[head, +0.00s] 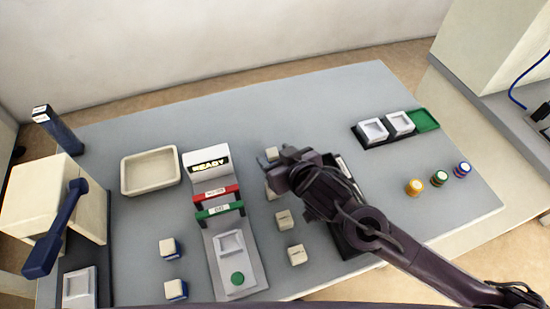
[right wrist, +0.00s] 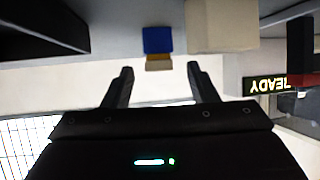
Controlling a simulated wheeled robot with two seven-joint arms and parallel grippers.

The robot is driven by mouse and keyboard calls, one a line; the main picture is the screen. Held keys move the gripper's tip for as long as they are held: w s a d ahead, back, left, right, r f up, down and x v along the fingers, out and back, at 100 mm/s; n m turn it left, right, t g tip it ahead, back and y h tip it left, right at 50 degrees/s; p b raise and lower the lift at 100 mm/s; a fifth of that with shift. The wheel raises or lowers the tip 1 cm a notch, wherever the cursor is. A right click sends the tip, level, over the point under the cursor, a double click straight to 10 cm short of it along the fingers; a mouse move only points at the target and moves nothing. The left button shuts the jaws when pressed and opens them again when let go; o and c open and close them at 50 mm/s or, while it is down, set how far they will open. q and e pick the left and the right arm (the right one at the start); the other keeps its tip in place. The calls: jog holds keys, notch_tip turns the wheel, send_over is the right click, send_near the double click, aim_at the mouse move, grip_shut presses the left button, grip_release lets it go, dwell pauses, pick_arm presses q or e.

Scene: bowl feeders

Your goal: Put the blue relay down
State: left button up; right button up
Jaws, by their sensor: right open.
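A blue relay (right wrist: 158,40) with a cream top shows just beyond my right fingertips in the right wrist view, where the picture is upside down. It stands on the grey table, apart from the fingers. In the head view a small cream-topped block (head: 272,154) at my right gripper's tip seems to be this relay; its side is mostly hidden. My right gripper (head: 284,160) is open with nothing between its fingers (right wrist: 160,72). Two more cream-topped blocks with blue sides (head: 170,249) (head: 176,290) stand at the front left. My left gripper is not in view.
A READY sign station (head: 238,262) with red and green bars stands left of my right gripper. Cream blocks (head: 284,220) line its right side. White fixtures (head: 373,130) and coloured stacks (head: 462,169) are right.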

aim_at(273, 153)
jog(key=x, duration=0.4)
jog(key=shift+w+f, duration=0.2)
jog(key=shift+w, duration=0.1)
jog(key=shift+c, duration=0.3)
grip_shut()
